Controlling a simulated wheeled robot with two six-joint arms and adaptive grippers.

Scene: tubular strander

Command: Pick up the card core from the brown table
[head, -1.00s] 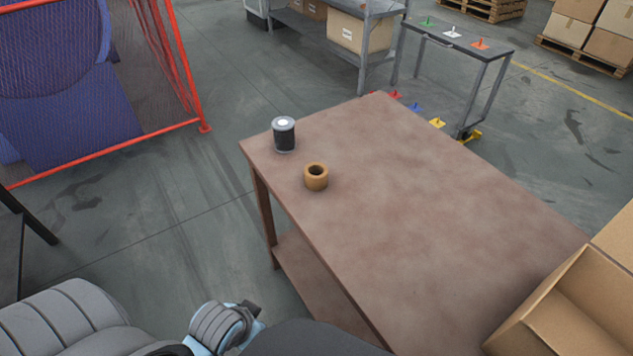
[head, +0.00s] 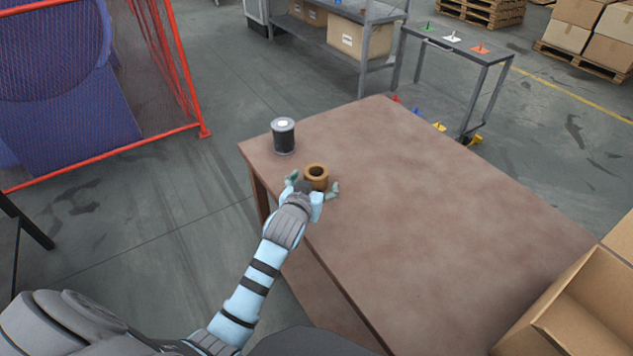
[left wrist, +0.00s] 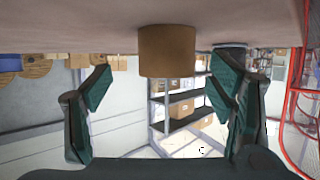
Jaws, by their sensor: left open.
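The card core (head: 316,173) is a short, light-brown hollow ring. It stands upright on the brown table (head: 430,210), near its left edge. My left gripper (head: 316,187) is open, with one finger on each side of the core's near part. In the left wrist view, which looks upside down, the core (left wrist: 167,50) sits between and beyond the open fingers of my left gripper (left wrist: 160,92). Gaps show on both sides, so it is not clasped. My right gripper is not in view.
A dark cylinder with a pale top (head: 283,136) stands on the table just behind the core. An open cardboard box (head: 560,300) is at the near right. The table's middle is clear. A red mesh guard (head: 150,90) stands at the left.

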